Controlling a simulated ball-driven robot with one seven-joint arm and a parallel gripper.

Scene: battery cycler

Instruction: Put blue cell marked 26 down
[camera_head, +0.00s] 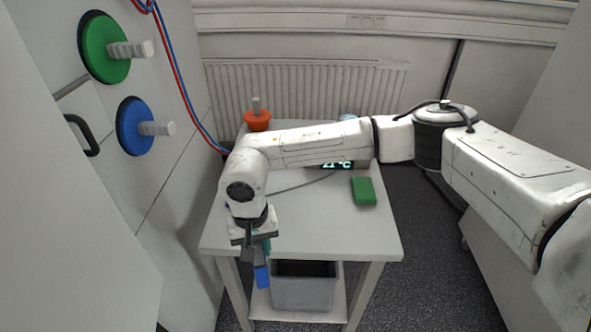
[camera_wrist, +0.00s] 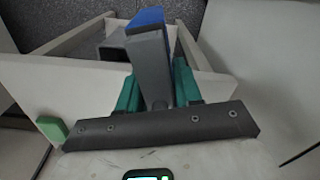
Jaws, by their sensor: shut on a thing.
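My gripper (camera_head: 257,248) is at the front left edge of the table, shut on the blue cell (camera_head: 262,277). The cell hangs tilted and appears in front of the table's front edge. In the wrist view the cell (camera_wrist: 150,20) shows a blue end and a grey side, held between two teal fingers. No number can be read on it. Whether the cell touches anything below cannot be told.
A green block (camera_head: 364,191) lies on the white table (camera_head: 320,231), with a temperature display (camera_head: 338,165) behind it. An orange holder (camera_head: 257,121) stands at the back left. A grey crate (camera_head: 303,292) sits below. Green (camera_head: 101,47) and blue (camera_head: 131,126) discs are on the left wall.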

